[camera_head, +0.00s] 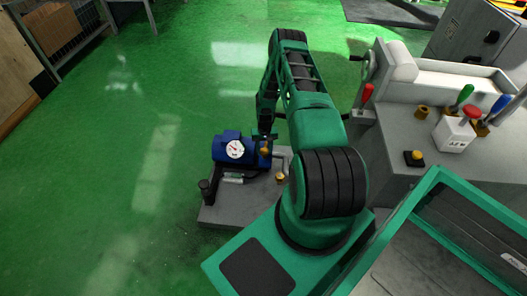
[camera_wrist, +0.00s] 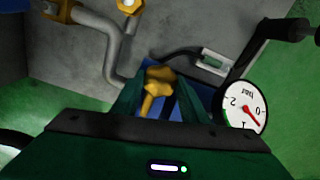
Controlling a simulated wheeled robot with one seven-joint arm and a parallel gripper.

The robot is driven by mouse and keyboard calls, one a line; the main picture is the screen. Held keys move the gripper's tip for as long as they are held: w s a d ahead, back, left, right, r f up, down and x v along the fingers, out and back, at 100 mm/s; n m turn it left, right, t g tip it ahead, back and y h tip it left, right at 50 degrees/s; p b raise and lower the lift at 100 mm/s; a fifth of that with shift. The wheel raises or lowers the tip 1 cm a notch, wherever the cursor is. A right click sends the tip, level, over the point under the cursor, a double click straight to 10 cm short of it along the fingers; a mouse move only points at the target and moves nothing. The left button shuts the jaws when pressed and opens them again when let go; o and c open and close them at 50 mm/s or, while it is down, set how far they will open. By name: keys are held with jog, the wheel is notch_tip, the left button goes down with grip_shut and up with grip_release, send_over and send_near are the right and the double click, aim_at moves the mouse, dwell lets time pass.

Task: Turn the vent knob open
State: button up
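A brass-yellow knob (camera_wrist: 158,80), which looks like the vent knob, shows in the wrist view on a blue body. In the head view a small yellow knob (camera_head: 265,151) sits at the right end of the blue unit (camera_head: 229,146). My gripper (camera_wrist: 158,88) has its two green fingers on either side of the knob, with a dark gap beside the knob's stem. I cannot tell whether either finger touches it. In the head view my gripper (camera_head: 266,136) is just above the blue unit, its fingertips partly hidden. A white dial gauge (camera_wrist: 245,107) with a red needle is right of my gripper.
Another brass fitting (camera_wrist: 130,6) and a grey bent pipe (camera_wrist: 104,40) are close by. A black post (camera_head: 206,190) stands on the unit's grey base (camera_head: 222,213). The grinder (camera_head: 400,130) with coloured levers stands to the right. The green floor at left is clear.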

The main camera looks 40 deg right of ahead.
jog(key=shift+n, duration=1.3)
jog(key=n, duration=1)
jog(key=shift+n, duration=2.6)
